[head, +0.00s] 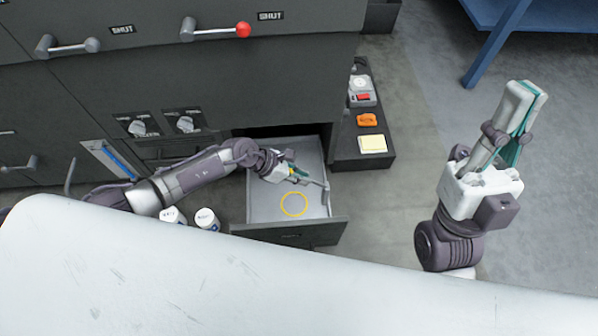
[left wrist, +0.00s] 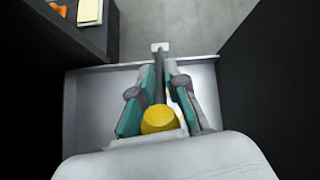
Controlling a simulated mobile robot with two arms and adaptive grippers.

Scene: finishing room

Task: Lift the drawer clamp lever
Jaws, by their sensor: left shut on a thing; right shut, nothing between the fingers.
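An open drawer (head: 262,205) stands out from the dark cabinet, with a yellow ring marked on its pale floor. My left gripper (head: 300,175) reaches into it and is shut on the clamp lever (head: 323,190), whose grey bar sticks out past the fingertips toward the drawer's right side. In the left wrist view, the lever (left wrist: 160,62) runs between the teal-padded fingers (left wrist: 162,85), with a yellow round part (left wrist: 160,119) between them, nearer the palm. The lever's base is hidden by the gripper. My right gripper (head: 530,95) is shut and empty, raised over the floor at right.
A low dark shelf (head: 352,160) right of the drawer holds a yellow pad (head: 372,144), an orange item (head: 367,120) and a white device (head: 362,92). White jars (head: 206,219) stand left of the drawer. Cabinet handles marked SHUT are above. A pale surface fills the foreground.

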